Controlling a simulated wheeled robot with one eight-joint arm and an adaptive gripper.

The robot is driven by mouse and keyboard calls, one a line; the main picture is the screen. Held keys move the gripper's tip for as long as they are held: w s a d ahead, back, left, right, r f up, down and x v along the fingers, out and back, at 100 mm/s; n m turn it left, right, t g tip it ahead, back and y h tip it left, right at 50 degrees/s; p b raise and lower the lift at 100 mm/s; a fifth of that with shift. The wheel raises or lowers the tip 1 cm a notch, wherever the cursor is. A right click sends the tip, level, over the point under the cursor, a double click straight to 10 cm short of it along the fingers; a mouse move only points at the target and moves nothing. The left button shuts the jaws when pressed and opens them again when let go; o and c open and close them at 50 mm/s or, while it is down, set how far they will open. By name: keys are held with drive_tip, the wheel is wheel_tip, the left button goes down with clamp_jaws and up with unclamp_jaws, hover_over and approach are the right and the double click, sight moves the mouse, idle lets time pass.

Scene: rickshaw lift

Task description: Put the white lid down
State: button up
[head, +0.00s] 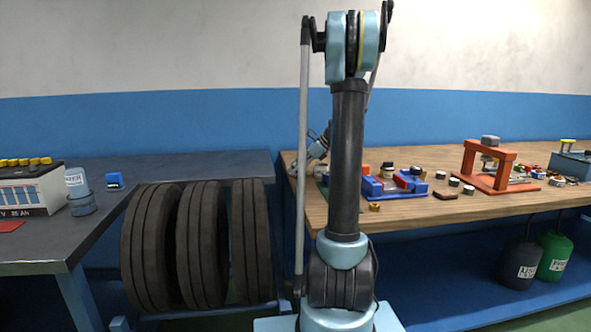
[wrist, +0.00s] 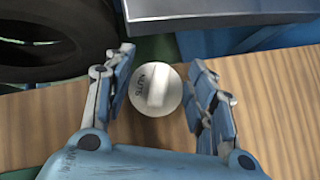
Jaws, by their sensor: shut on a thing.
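The white lid (wrist: 156,89) is round, with a raised bar across its top and dark lettering. In the wrist view it sits between the fingers of my gripper (wrist: 162,60), which is shut on it. Wooden bench top (wrist: 275,95) shows below and around the lid. I cannot tell whether the lid touches the wood. In the head view my gripper (head: 297,168) is small and partly hidden by my arm, at the left end of the wooden bench (head: 460,210). I cannot make out the lid there.
Several tyres (head: 200,245) stand left of the wooden bench. A dark metal table (head: 110,190) holds a battery (head: 30,188) and a blue-grey canister (head: 80,192). Right of my arm are a blue fixture (head: 395,185), small caps and an orange press frame (head: 490,165).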

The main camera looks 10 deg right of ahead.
drive_tip(key=shift+s+f, duration=0.1)
drive_tip(key=shift+f, duration=0.1)
drive_tip(key=o, duration=0.9)
drive_tip(key=shift+f, duration=0.1)
drive_tip(key=shift+c, duration=0.2)
drive_tip(key=shift+r, duration=0.25)
drive_tip(key=v, duration=1.2)
drive_tip(key=shift+r, duration=0.5)
